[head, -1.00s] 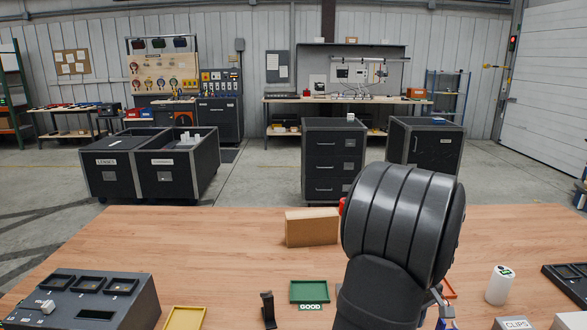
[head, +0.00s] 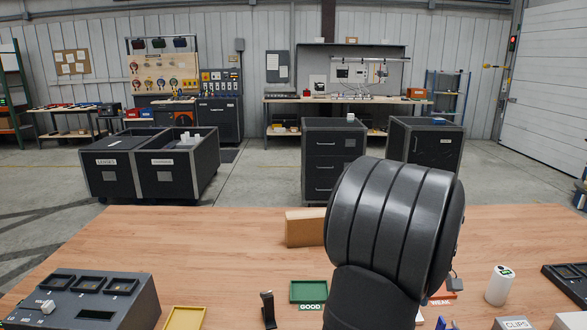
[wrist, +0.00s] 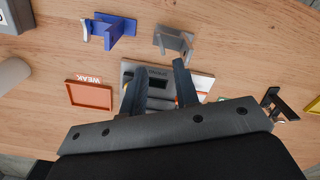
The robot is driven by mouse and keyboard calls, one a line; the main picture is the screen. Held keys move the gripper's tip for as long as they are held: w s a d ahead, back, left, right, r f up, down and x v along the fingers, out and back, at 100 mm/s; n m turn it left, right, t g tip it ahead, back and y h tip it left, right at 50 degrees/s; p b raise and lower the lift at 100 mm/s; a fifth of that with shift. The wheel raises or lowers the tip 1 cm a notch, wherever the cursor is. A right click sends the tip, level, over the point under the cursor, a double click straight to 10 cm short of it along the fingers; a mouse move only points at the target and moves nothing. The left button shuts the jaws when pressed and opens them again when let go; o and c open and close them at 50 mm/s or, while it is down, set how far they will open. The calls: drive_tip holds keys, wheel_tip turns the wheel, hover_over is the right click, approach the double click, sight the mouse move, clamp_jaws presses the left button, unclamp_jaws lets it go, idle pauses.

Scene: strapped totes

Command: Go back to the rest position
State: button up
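My gripper (wrist: 160,78) shows in the wrist view with its two dark fingers apart and nothing visibly held between them. Beyond the fingers, a grey plate (wrist: 203,82) with a dark slot lies on the table, partly hidden by them. In the head view my dark arm covers the middle right of the table and hides the gripper.
A cardboard-brown block (head: 303,228), green GOOD tray (head: 309,291), black stand (head: 268,310), yellow tray (head: 185,318), grey console (head: 90,298) and white cylinder (head: 499,286) surround the arm. The wrist view shows an orange WEAK tray (wrist: 90,95), blue bracket (wrist: 118,28) and grey bracket (wrist: 173,42).

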wheel_tip(320, 180, up, 9)
wheel_tip(320, 180, down, 17)
drive_tip(key=shift+s+r, duration=0.15)
drive_tip(key=n, duration=0.4)
drive_tip(key=shift+n, duration=2.6)
